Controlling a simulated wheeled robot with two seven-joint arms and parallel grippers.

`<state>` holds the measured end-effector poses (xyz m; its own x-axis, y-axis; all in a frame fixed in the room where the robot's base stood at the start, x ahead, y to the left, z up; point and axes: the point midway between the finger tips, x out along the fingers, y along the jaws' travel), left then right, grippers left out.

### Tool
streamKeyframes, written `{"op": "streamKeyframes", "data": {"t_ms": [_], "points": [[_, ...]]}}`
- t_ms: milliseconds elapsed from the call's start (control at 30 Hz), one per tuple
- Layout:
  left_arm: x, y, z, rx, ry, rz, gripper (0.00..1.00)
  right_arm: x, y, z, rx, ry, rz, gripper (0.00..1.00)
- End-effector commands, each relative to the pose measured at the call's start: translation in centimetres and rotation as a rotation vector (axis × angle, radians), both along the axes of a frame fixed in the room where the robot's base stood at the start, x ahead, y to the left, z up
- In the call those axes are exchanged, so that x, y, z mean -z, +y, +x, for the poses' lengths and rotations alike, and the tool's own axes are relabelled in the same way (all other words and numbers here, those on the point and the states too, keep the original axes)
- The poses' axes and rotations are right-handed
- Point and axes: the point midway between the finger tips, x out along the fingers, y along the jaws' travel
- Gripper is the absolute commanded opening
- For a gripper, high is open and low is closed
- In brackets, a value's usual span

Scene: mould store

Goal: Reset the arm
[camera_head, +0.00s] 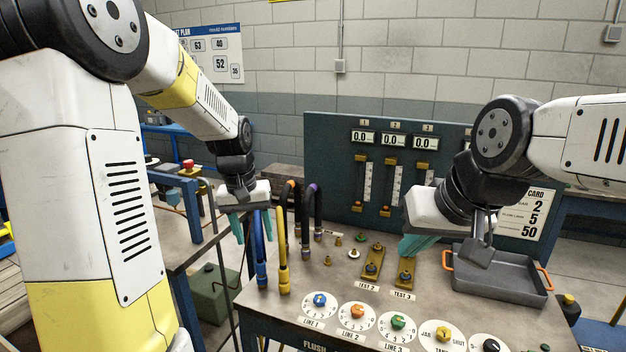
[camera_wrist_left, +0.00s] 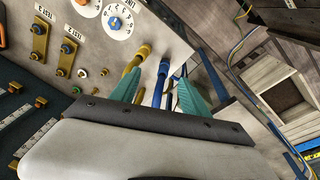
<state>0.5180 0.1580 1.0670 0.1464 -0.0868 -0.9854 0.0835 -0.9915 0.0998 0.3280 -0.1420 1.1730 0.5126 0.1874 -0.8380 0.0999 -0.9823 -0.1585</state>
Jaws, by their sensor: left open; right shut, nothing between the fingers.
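My left arm comes in from the left, bent down at the wrist. My left gripper (camera_head: 250,226) is open with its teal fingers pointing down, near the bench's left edge beside the blue hose (camera_head: 259,250). In the left wrist view the open fingers (camera_wrist_left: 160,85) are spread, and the ends of the blue hose (camera_wrist_left: 161,82) and yellow hose (camera_wrist_left: 132,68) show between or beyond them; contact cannot be told. My right gripper (camera_head: 408,247) is shut and empty, above the bench behind the test fittings, left of the grey tray. Its fingertips are partly hidden.
The bench (camera_head: 255,305) carries black hoses (camera_head: 306,225), several numbered dials (camera_head: 320,300) along its front, and a grey tray (camera_head: 500,275) with orange handles at right. A dark gauge panel (camera_head: 335,150) stands behind. A side table (camera_head: 175,228) is at left.

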Motion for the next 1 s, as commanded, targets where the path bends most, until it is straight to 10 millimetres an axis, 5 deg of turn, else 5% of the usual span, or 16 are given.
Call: {"op": "streamKeyframes", "data": {"t_ms": [200,500,700,1000], "points": [[-6.6,-0.5,-6.9,0.045,-0.155,-0.052,0.54,0.0,0.0,0.0,0.000,0.000,0.000,0.00],[-10.4,-1.3,-15.8,0.106,-0.344,-0.068,0.54,0.0,0.0,0.0,0.000,0.000,0.000,0.00],[-10.6,-1.5,-18.6,0.126,-0.407,-0.063,0.54,0.0,0.0,0.0,0.000,0.000,0.000,0.00],[-10.6,-1.6,-18.9,0.129,-0.415,-0.062,0.54,0.0,0.0,0.0,0.000,0.000,0.000,0.00]]}}
